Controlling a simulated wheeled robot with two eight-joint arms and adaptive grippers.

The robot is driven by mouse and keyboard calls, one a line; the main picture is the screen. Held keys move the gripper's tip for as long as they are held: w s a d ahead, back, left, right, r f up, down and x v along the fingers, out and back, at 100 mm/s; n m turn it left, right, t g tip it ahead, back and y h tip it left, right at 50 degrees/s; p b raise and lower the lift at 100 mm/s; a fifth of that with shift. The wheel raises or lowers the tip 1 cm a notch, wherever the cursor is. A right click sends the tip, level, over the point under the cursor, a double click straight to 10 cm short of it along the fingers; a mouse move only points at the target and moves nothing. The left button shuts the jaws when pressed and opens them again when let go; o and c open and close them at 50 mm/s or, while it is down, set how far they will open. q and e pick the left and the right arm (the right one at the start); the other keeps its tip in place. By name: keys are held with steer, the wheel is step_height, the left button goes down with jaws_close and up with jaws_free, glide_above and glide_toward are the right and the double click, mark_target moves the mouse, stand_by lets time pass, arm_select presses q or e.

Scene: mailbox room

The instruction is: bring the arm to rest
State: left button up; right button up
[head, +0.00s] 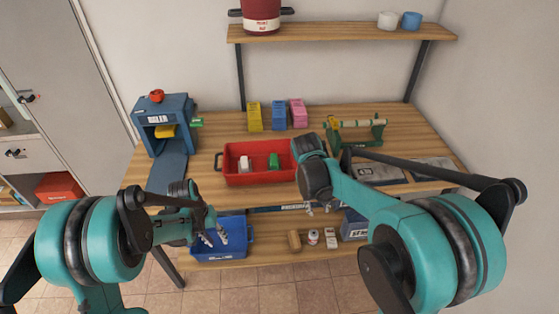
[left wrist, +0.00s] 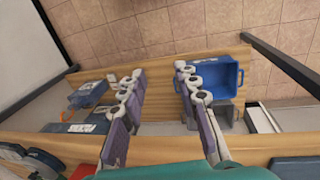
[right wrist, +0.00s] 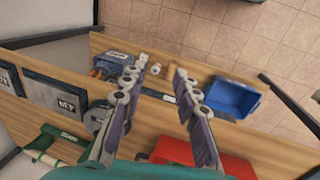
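My left gripper (head: 212,232) hangs in front of the table's front edge, above the blue bin on the lower shelf. In the left wrist view its two fingers (left wrist: 165,95) are spread apart with nothing between them. My right gripper (head: 318,207) points down in front of the table, right of the red tray, and is partly hidden by its own wrist. In the right wrist view its fingers (right wrist: 155,95) are apart and empty, with the lower shelf behind them.
The wooden table (head: 215,120) bears a red tray (head: 258,180) with a white and a green item, a blue machine (head: 165,125) and a green stand (head: 358,132). Below are a blue bin (head: 222,250) and small items. A wall shelf (head: 340,32) hangs above. The floor in front is clear.

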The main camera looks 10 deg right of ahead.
steer(key=shift+a+r, duration=0.1)
steer(key=shift+r, duration=0.4)
